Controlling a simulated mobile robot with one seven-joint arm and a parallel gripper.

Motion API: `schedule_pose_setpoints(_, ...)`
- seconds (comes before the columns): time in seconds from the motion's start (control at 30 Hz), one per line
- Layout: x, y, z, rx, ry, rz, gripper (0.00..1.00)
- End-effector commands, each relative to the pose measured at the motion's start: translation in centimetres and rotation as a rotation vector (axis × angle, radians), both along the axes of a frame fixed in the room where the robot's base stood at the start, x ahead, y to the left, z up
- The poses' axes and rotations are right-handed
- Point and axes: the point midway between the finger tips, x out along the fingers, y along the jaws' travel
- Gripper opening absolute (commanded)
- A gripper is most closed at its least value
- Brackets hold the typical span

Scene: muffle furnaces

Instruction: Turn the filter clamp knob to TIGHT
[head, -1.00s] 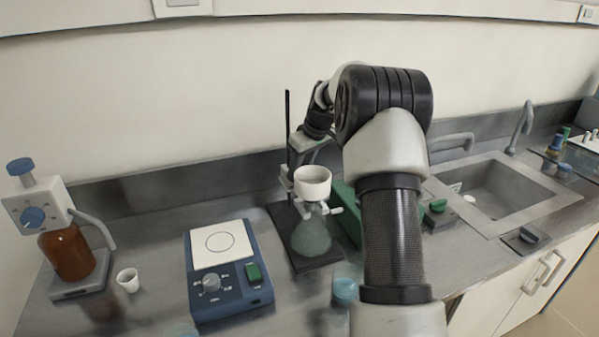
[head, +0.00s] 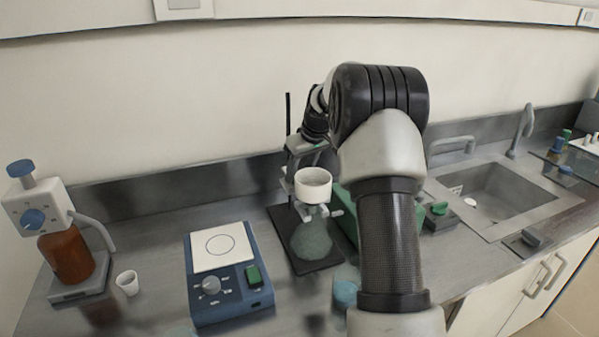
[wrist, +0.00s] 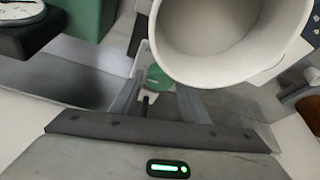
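The filter stand holds a white funnel (head: 313,186) above a teal-grey flask (head: 311,239) on a dark base. A pale clamp part with a small side handle (head: 336,212) shows just below the funnel. My gripper (wrist: 160,100) is behind the funnel in the head view, its fingertips largely hidden there. In the wrist view its two fingers are apart, beside the large white funnel (wrist: 215,45). A green round thing (wrist: 158,78) and a short dark rod (wrist: 146,104) show between the fingers. I cannot tell which part is the clamp knob, its setting, or whether a finger touches it.
A blue hotplate (head: 229,297) stands left of the stand. A brown bottle with a dispenser (head: 68,252) and a small white cup (head: 127,283) are further left. A green box (head: 346,205) stands close on the right, partly behind my arm. The sink (head: 490,192) lies further right.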

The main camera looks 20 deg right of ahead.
Motion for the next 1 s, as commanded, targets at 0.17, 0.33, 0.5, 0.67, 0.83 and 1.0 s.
schedule_pose_setpoints(0.17, 0.0, 0.0, 0.1, 0.000, -0.001, 0.000, 0.42)
schedule_pose_setpoints(0.33, -0.5, -0.2, 1.7, -0.001, -0.004, -0.001, 0.42)
schedule_pose_setpoints(0.5, -1.9, -0.6, 5.2, -0.001, -0.006, -0.001, 0.42)
schedule_pose_setpoints(0.67, -3.4, -1.0, 8.9, -0.002, -0.005, -0.001, 0.42)
schedule_pose_setpoints(0.83, -4.8, -1.4, 12.5, -0.002, -0.005, -0.001, 0.42)
schedule_pose_setpoints(1.0, -5.9, -1.7, 14.9, 0.000, -0.002, -0.001, 0.42)
